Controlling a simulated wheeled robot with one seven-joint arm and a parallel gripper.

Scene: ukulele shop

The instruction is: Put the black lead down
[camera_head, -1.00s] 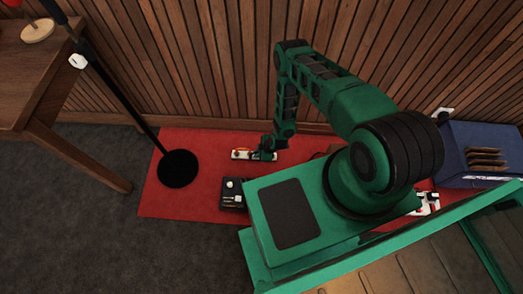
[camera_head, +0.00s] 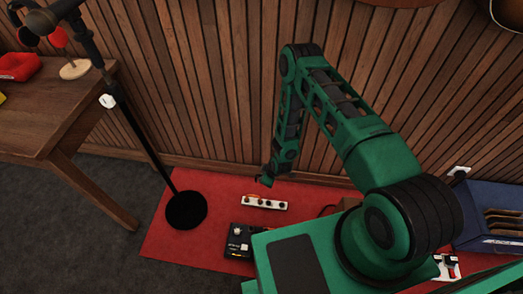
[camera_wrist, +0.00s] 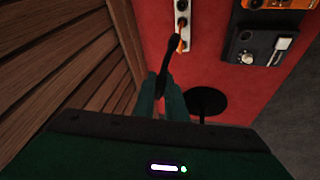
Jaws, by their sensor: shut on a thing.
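My gripper (camera_wrist: 168,90) is shut on the black lead (camera_wrist: 170,60), whose dark end sticks out beyond the fingers. In the head view my gripper (camera_head: 264,181) hangs above the red mat, just behind the white power strip (camera_head: 280,205). The lead is too small to make out in that view. The strip also shows in the wrist view (camera_wrist: 182,7), with an orange lead (camera_wrist: 184,33) at it. The black lead's end overlaps the strip's near end in the picture; I cannot tell the gap between them.
A black pedal-like box (camera_head: 238,240) lies on the red mat (camera_head: 165,245). A stand's round black base (camera_head: 187,210) is at the left, near a wooden table (camera_head: 65,125). The slatted wall (camera_head: 215,90) is close behind my arm. A blue crate (camera_head: 470,220) is at the right.

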